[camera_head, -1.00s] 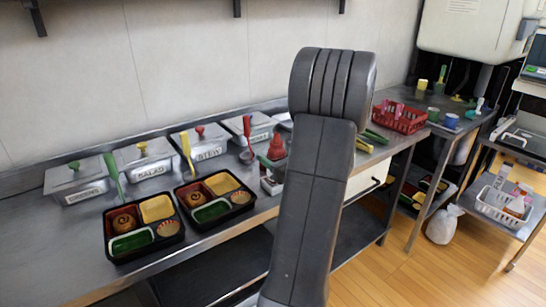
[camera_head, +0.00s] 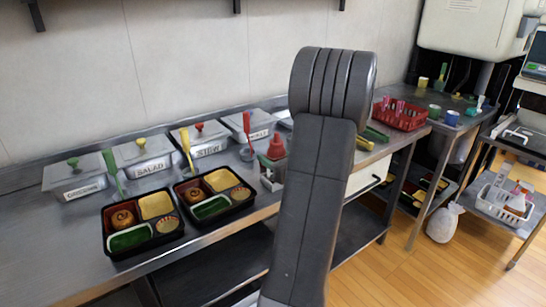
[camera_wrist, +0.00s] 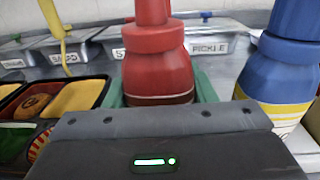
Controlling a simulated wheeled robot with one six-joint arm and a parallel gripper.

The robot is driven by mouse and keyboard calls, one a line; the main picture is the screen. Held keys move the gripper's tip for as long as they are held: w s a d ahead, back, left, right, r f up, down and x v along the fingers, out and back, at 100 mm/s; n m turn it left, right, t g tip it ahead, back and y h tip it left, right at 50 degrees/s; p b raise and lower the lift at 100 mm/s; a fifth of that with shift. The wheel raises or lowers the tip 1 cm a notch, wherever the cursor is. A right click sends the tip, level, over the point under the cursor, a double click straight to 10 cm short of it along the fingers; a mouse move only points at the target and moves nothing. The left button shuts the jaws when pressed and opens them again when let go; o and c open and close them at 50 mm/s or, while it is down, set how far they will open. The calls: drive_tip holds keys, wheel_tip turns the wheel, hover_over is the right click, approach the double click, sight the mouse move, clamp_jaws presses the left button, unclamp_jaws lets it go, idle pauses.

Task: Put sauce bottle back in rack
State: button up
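The red sauce bottle (camera_wrist: 158,70) stands upright in the wrist view, with a tall red nozzle and a dark band near its base. My gripper (camera_wrist: 160,92) has its green fingers on both sides of the bottle and appears shut on it. The dark gripper body hides the bottle's bottom. In the head view the red bottle (camera_head: 276,148) shows just left of my arm, above a small pale rack (camera_head: 267,182) that my arm partly covers. I cannot tell whether the bottle rests in the rack. A blue bottle (camera_wrist: 282,70) with a yellow band stands close to its right in the wrist view.
Two black bento trays (camera_head: 142,246) (camera_head: 233,209) with food lie left on the steel counter. Lidded steel tubs (camera_head: 77,180) with colored utensils line the wall behind. A red basket (camera_head: 402,120) stands to the right. My own arm blocks the middle of the head view.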

drive_tip(key=shift+f, duration=0.25)
drive_tip(key=o, duration=0.7)
drive_tip(key=shift+c, duration=0.2)
drive_tip(key=v, duration=1.4)
drive_tip(key=shift+a, duration=0.15)
drive_tip(key=x, duration=1.4)
drive_tip(key=shift+r, duration=0.15)
